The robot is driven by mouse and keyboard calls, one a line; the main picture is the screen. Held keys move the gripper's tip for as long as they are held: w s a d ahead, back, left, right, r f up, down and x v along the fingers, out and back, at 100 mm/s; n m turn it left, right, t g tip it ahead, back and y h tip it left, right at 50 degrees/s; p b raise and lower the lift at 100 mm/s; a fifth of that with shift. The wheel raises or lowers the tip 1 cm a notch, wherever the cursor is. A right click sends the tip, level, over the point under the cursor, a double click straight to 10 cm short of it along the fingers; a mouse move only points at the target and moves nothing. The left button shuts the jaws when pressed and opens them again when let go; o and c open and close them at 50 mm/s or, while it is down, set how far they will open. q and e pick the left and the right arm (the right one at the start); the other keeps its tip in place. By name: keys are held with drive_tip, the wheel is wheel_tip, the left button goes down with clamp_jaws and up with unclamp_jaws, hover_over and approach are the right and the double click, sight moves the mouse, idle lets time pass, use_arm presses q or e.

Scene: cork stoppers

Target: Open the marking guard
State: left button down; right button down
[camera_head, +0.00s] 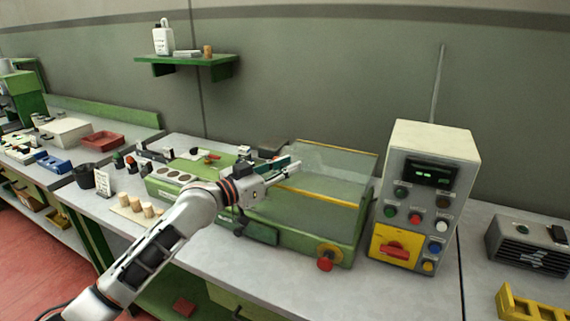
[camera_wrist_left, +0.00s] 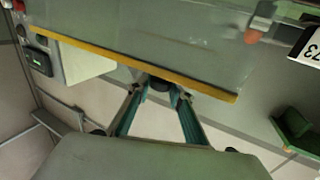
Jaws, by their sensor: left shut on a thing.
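The marking guard (camera_head: 322,178) is a clear, see-through cover with yellow edges on the green marking machine (camera_head: 303,238). It seems to be down over the machine's bed; how far it is raised I cannot tell. My left gripper (camera_head: 293,165) reaches in from the left to the guard's left upper side. In the left wrist view my left gripper (camera_wrist_left: 160,97) is shut on a small dark part, seemingly a handle, at the yellow edge of the guard (camera_wrist_left: 150,45). The fingers partly hide that part. My right gripper is in neither view.
A control box (camera_head: 424,190) with buttons and a red switch stands right of the machine. Cork stoppers (camera_head: 148,210) stand on a board at the left front. A green shelf (camera_head: 188,62) hangs on the wall. A dark cup (camera_head: 84,176) stands farther left.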

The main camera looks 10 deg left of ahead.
use_arm(q)
drive_tip(key=shift+s+d, duration=0.1)
drive_tip(key=shift+d, duration=0.1)
idle(0.3)
drive_tip(key=c, duration=1.8)
unclamp_jaws()
drive_tip(key=shift+a, duration=0.1)
drive_tip(key=v, duration=1.2)
